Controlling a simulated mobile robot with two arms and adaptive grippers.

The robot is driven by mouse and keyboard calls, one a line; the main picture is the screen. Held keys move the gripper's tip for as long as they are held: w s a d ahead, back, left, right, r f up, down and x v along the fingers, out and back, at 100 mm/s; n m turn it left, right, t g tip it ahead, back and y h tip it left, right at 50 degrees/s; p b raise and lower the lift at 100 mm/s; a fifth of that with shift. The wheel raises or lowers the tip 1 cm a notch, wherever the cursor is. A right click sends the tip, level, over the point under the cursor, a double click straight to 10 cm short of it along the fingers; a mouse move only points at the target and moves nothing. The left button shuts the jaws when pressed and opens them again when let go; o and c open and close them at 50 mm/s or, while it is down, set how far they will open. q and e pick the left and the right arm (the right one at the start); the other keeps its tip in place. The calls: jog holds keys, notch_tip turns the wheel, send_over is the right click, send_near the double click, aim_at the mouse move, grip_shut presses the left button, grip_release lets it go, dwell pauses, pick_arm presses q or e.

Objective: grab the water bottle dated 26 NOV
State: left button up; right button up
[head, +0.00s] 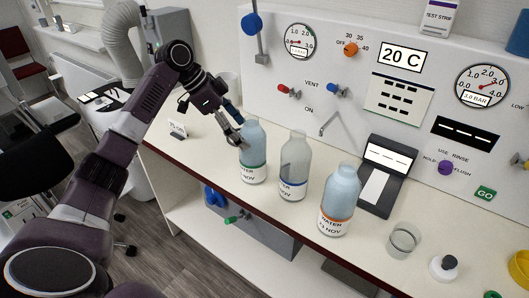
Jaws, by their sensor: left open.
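Three water bottles stand upright in a row on the counter. The left bottle (252,158) is pale blue with a green band. The middle bottle (292,168) is clearer and greyish with a blue band. The right bottle (339,200) is pale blue with an orange band. Their labels end in NOV, but the day numbers are partly turned away or too small to read surely. My left gripper (238,133) is open beside the upper left side of the left bottle; I cannot tell whether it touches it. My right gripper is out of view.
A wall panel with gauges, knobs and valves stands behind the bottles. A dark scale-like device (388,172), a glass beaker (403,239) and a small white bottle with a black cap (443,267) are to the right. A small sign (177,130) stands at left. The counter's front edge is close to the bottles.

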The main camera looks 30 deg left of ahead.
aim_at(251, 143)
pick_arm(q)
jog(key=x, duration=0.1)
jog(key=p+x, duration=0.1)
jog(key=x, duration=0.1)
jog(key=p+x, duration=0.1)
jog(key=x, duration=0.1)
jog(key=shift+s+d, duration=0.15)
jog(key=shift+s, duration=0.1)
jog(key=shift+w+d+f, duration=0.2)
jog(key=shift+f, duration=0.2)
jog(key=shift+s+a, duration=0.1)
jog(key=shift+c, duration=0.2)
jog(key=c, duration=2)
jog(key=shift+c, duration=0.7)
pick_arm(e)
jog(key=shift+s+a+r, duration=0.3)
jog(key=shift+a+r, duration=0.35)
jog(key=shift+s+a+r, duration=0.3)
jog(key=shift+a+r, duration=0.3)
pick_arm(q)
jog(key=shift+r, duration=0.25)
